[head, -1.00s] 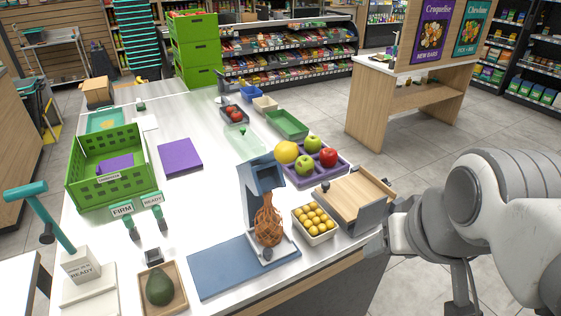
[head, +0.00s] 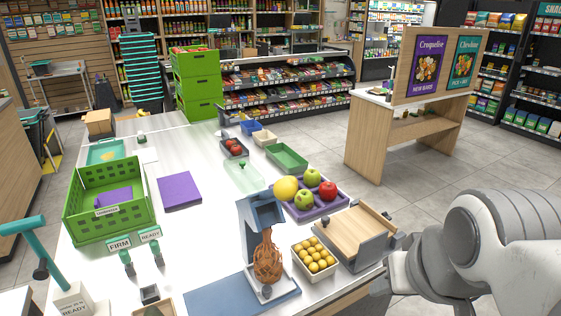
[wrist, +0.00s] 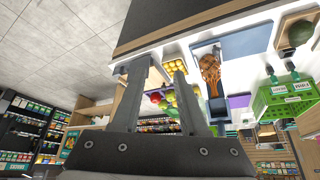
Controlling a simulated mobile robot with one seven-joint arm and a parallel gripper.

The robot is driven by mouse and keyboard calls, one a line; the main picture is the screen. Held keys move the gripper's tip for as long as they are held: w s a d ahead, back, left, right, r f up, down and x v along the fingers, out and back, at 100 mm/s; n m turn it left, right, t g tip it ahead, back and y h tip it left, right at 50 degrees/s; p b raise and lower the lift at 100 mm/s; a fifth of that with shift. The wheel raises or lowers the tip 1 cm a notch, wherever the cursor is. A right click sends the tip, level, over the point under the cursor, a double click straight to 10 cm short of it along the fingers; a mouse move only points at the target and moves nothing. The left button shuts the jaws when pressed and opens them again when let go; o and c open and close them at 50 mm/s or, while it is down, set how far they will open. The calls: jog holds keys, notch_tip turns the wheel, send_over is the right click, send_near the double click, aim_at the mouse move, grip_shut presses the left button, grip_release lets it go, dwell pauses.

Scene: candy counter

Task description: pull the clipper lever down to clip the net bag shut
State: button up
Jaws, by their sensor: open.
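The brown net bag (head: 267,258) stands upright on the tray of a blue-grey stand (head: 253,230), its gathered neck near the stand's upper part. In the wrist view the bag (wrist: 210,68) and stand (wrist: 217,110) lie right of my fingers. At the far left a teal lever (head: 40,250) rises from a white block (head: 72,299) with a READY label; it is raised and tilted. I cannot tell which part is the clipper lever. My gripper (wrist: 150,70) is open and empty, off the counter's right edge, well apart from bag and stand. Its fingers are hardly visible in the head view.
A wooden box (head: 352,232) with a grey front and a tray of yellow fruit (head: 315,258) stand between my arm and the bag. A purple fruit tray (head: 328,212) is behind. A blue mat (head: 225,298) lies left of the bag. A green crate (head: 108,205) stands farther left.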

jog(key=shift+n, duration=0.6)
jog(key=w+r, duration=0.1)
jog(key=w+a+r, duration=0.1)
jog(key=r, duration=0.1)
jog(key=w+a+r+p, duration=0.1)
jog(key=r, duration=0.1)
jog(key=shift+w+r, duration=0.1)
jog(key=shift+r, duration=0.15)
grip_shut()
jog(key=w+a+r+n+g+y+p, duration=0.1)
jog(key=w+a+r+n+p, duration=0.1)
jog(key=w+a+r, duration=0.3)
jog(key=w+a+r+n+y+p, duration=0.1)
jog(key=w+a+r, duration=0.5)
jog(key=r, duration=0.6)
jog(key=shift+w+a+n+g+p, duration=0.35)
jog(key=shift+a+n+p, duration=0.2)
jog(key=shift+a+n, duration=0.65)
jog(key=shift+r, duration=0.1)
